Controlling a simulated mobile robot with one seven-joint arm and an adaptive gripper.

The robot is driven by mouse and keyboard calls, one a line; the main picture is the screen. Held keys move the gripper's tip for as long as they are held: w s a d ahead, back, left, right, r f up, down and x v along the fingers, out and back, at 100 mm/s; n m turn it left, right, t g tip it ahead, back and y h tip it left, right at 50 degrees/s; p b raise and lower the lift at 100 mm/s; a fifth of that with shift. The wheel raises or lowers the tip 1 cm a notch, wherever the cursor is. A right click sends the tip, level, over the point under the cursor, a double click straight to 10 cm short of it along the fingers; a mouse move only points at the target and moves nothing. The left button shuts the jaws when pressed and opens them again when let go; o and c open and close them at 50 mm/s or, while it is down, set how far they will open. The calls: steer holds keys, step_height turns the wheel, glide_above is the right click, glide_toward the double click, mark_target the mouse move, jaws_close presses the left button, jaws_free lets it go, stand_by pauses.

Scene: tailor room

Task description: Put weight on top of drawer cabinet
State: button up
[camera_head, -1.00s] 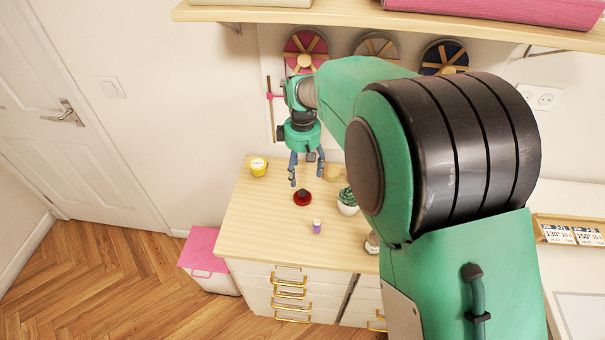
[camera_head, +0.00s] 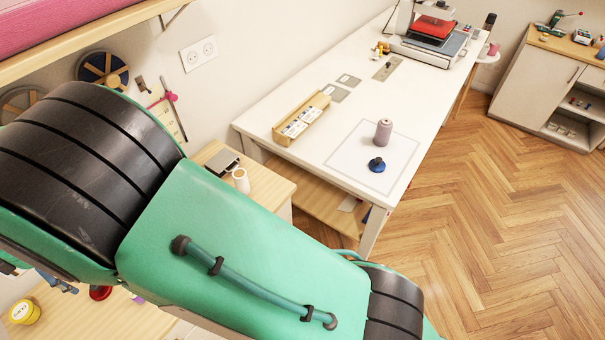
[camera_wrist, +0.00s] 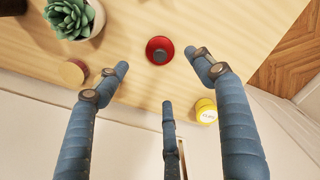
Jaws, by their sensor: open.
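A red round weight-like piece with a dark knob (camera_wrist: 158,50) stands on the wooden top of the drawer cabinet (camera_wrist: 230,30). In the head view, the red piece (camera_head: 100,292) shows partly behind my arm. A similar blue piece (camera_head: 377,165) stands on the white table (camera_head: 300,172), and I cannot tell which piece the task means. My gripper (camera_wrist: 158,75) is open and empty, with its fingers spread above the cabinet and apart from the red piece. In the head view, only a bit of my gripper (camera_head: 58,282) shows at the lower left.
A yellow jar (camera_wrist: 205,110) and a potted succulent (camera_wrist: 70,18) stand near the red piece. A mauve thread spool (camera_head: 383,132) stands beside the blue piece. A card tray (camera_head: 301,118) and a red press (camera_head: 434,30) are also on the white table. Open floor lies to the right.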

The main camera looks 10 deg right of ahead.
steer(key=w+d+r+m+t+y, duration=0.1)
steer(key=w+d+r+m, duration=0.2)
steer(key=w+d+r, duration=0.55)
steer(key=w+d+r+m, duration=0.25)
steer(key=d+r, duration=0.35)
steer(key=d, duration=0.5)
steer(key=w+d+r+m, duration=0.1)
steer(key=d+r, duration=0.2)
steer(key=d, duration=0.4)
steer(key=w+d+r+m+t, duration=0.1)
steer(key=d+r+m, duration=0.15)
steer(key=d, duration=0.35)
steer(key=w+d+r+m, duration=0.1)
steer(key=d+r, duration=0.3)
steer(key=d, duration=0.3)
steer(key=s+d+r+m+t, duration=0.1)
steer(key=s+d+r+m, duration=0.15)
steer(key=d, duration=0.65)
steer(key=s+d+r+m+t, duration=0.1)
steer(key=s+d+m, duration=0.15)
steer(key=d, duration=0.65)
steer(key=s+d+f+m+t+h, duration=0.1)
steer(key=s+d+m, duration=0.5)
steer(key=s+d, duration=0.8)
steer(key=shift+s+d+f+m+t, duration=0.3)
steer(key=shift+d+f, duration=0.25)
steer(key=shift+d, duration=0.55)
